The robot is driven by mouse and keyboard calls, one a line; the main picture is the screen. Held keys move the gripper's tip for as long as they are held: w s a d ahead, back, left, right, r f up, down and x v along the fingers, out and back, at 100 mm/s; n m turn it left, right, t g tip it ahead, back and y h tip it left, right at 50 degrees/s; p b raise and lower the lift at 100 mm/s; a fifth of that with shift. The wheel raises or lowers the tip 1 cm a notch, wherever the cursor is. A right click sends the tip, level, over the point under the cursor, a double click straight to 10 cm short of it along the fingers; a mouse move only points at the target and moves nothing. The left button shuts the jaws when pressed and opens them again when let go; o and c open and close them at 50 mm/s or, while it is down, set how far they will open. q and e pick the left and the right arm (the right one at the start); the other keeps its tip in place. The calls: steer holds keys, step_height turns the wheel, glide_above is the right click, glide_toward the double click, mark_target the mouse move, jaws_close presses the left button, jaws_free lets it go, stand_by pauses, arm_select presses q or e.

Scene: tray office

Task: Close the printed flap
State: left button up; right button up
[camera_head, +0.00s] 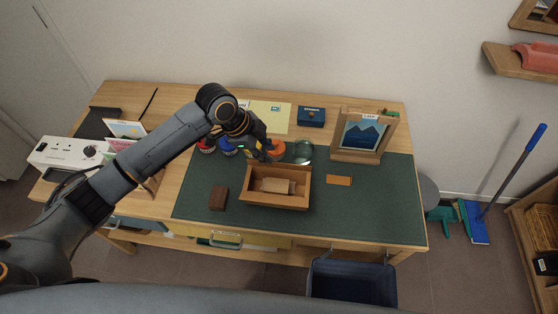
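A panel printed with blue mountains (362,135) stands in a wooden frame (342,155) at the back right of the desk. It looks like the printed flap, and it seems to lean; I cannot tell how far open it is. My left gripper (264,150) is above the mat, behind the open wooden box (276,201) and well to the left of the printed panel. It is small and dark, so its finger opening is unclear. My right gripper is not in view.
The green mat (390,215) is mostly clear at the right. The wooden box holds pale blocks. A blue box (311,116) stands behind.

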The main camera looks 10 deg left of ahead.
mark_target(279, 165)
arm_select(q)
steer(key=p+x, duration=0.1)
steer(key=x, duration=0.7)
steer(key=shift+d+f, duration=0.1)
steer(key=shift+f, duration=0.15)
jaws_close()
